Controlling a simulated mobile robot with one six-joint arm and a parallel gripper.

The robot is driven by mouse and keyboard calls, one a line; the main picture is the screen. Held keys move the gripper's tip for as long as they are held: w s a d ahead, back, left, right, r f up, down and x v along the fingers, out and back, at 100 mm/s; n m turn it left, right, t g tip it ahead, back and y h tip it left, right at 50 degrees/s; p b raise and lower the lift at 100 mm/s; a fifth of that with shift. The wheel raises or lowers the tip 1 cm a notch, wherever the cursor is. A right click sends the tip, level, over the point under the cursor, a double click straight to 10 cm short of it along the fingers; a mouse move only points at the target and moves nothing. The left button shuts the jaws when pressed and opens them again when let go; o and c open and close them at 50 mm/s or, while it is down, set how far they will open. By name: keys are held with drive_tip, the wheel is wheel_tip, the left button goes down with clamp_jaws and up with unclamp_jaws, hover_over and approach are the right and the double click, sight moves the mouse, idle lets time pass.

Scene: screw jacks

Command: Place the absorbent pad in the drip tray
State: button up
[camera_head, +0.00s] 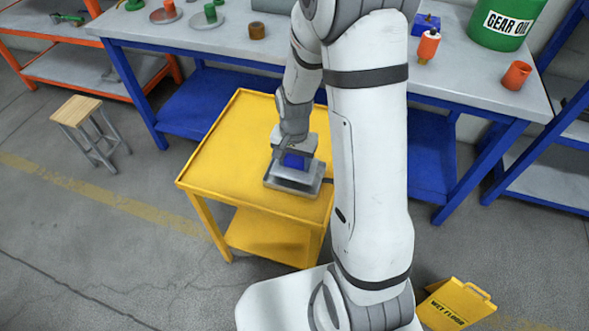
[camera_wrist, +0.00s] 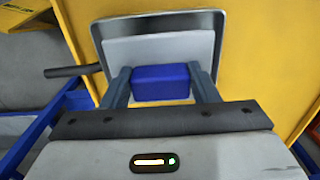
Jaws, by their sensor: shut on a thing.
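My gripper (camera_wrist: 160,82) is shut on a blue block (camera_wrist: 160,83), one finger on each side. The head view also shows my gripper (camera_head: 293,157) pointing down, with the blue block (camera_head: 294,161) partly hidden by it. Right below is the grey metal drip tray (camera_head: 274,183), lying on the yellow cart. In the wrist view the tray's rim (camera_wrist: 222,35) frames a pale flat panel (camera_wrist: 150,50) under the block. I cannot tell whether this panel is the absorbent pad attached to the block or the tray's floor, nor whether the block touches it.
The yellow cart top (camera_head: 225,150) is clear to the left of the tray. A dark handle (camera_wrist: 72,71) sticks out from the tray's side. A blue-framed workbench (camera_head: 250,48) stands behind. A stool (camera_head: 78,110) is at left, and a yellow wet-floor sign (camera_head: 455,303) is at lower right.

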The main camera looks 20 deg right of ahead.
sight(294, 168)
drive_tip(key=shift+f, duration=1.9)
drive_tip(key=shift+f+b, duration=0.25)
drive_tip(key=shift+b, duration=0.05)
drive_tip(key=o, duration=0.9)
drive_tip(key=shift+r, duration=0.1)
